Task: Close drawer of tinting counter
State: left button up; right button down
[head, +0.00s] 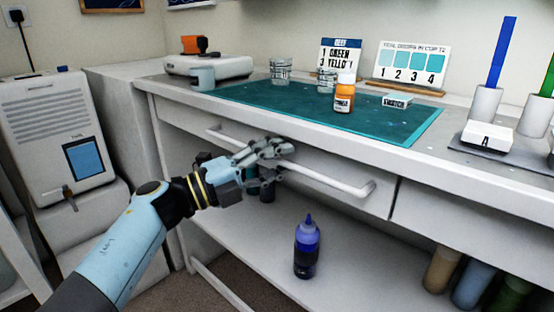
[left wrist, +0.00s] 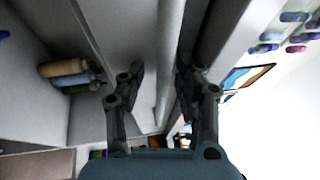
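The tinting counter (head: 450,162) has a pale drawer (head: 335,165) under its top, with a long light bar handle (head: 335,182). I cannot tell clearly how far the drawer stands out. My left gripper (head: 278,149) is at the middle of the handle, in front of the drawer. In the left wrist view the left gripper (left wrist: 160,78) has its fingers apart, with the handle (left wrist: 168,60) running between them and a gap on each side. Whether a finger touches the handle is unclear. My right gripper is not in view.
A teal mat (head: 290,112) on the counter bears an orange-labelled bottle (head: 344,97) and other small items. Below, a blue-purple bottle (head: 307,250) stands on the lower shelf (head: 240,225). Several coloured containers stand at the shelf's right. A white machine (head: 55,135) stands at left.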

pick_arm(q)
jog(key=v, duration=1.2)
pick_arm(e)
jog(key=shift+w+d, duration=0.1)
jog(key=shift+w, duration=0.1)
